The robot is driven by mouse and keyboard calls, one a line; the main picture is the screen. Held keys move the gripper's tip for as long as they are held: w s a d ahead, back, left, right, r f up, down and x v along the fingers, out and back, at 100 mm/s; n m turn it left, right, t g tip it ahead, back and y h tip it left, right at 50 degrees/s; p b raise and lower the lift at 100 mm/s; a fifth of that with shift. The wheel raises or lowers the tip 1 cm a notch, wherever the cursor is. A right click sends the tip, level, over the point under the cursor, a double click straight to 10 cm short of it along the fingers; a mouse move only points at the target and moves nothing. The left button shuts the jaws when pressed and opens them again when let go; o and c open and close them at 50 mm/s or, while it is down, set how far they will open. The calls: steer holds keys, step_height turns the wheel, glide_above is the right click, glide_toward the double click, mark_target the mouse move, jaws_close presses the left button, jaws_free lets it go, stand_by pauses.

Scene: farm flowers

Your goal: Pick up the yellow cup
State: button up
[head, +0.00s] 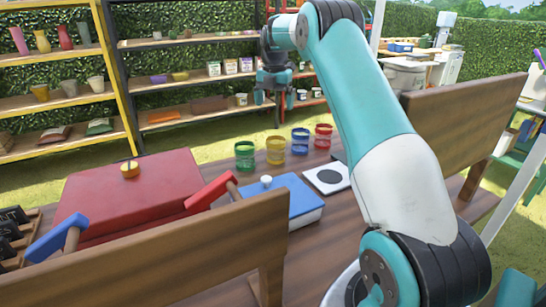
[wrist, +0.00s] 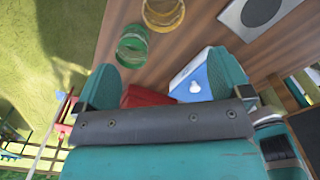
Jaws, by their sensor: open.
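The yellow cup (head: 276,150) stands on the wooden table in the head view, in a row between the green cup (head: 245,154) and the blue cup (head: 300,141). A red cup (head: 323,136) ends the row on the right. In the wrist view the yellow cup (wrist: 163,14) is at the top edge, partly cut off, with the green cup (wrist: 132,46) below and left of it. My gripper (head: 273,98) is above the table, higher than the cups. Its two teal fingers are wide apart in the wrist view (wrist: 165,80), with nothing held between them.
A red box (head: 130,190) and a blue box (head: 275,205) lie on the table near the cups. A white plate with a dark disc (head: 328,178) is to the right. A wooden board (head: 150,265) stands along the near edge. Shelves (head: 180,90) stand behind.

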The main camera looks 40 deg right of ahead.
mark_target(276, 149)
steer(key=f, duration=1.7)
steer(key=shift+s+d+p, duration=0.2)
steer(key=shift+d+p, duration=0.05)
steer(key=shift+p, duration=0.05)
steer(key=c, duration=1)
